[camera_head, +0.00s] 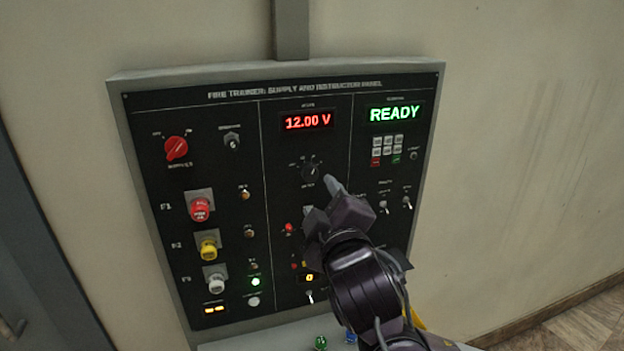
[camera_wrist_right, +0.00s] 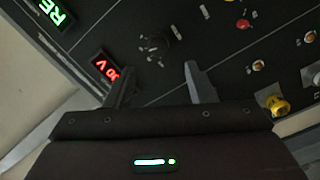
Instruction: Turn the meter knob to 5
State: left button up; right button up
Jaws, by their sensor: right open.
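The meter knob (camera_head: 312,172) is a small black rotary knob with tick marks around it, in the middle column of the panel below the red display (camera_head: 306,121) reading 12.00 V. It also shows in the right wrist view (camera_wrist_right: 158,47), dark against the panel. My right gripper (camera_head: 322,200) is just below and right of the knob in the head view. In the right wrist view its two fingers (camera_wrist_right: 158,82) stand apart with nothing between them, and the knob lies beyond the gap. The knob's exact setting is too small to read. My left gripper is not in view.
The panel (camera_head: 255,200) hangs on a beige wall. A red rotary knob (camera_head: 177,148), red, yellow and white fuse holders (camera_head: 208,248), and several toggles surround the meter column. A green READY display (camera_head: 394,113) and keypad (camera_head: 386,150) are at right. My right arm hides the lower middle.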

aim_at(311, 176)
jog(key=p+x, duration=0.4)
jog(key=x, duration=0.3)
jog(key=shift+r, duration=0.2)
jog(key=shift+w+f, duration=0.15)
jog(key=shift+w, duration=0.25)
jog(key=shift+c, duration=0.2)
jog(key=c, duration=0.9)
jog(key=shift+c, duration=0.2)
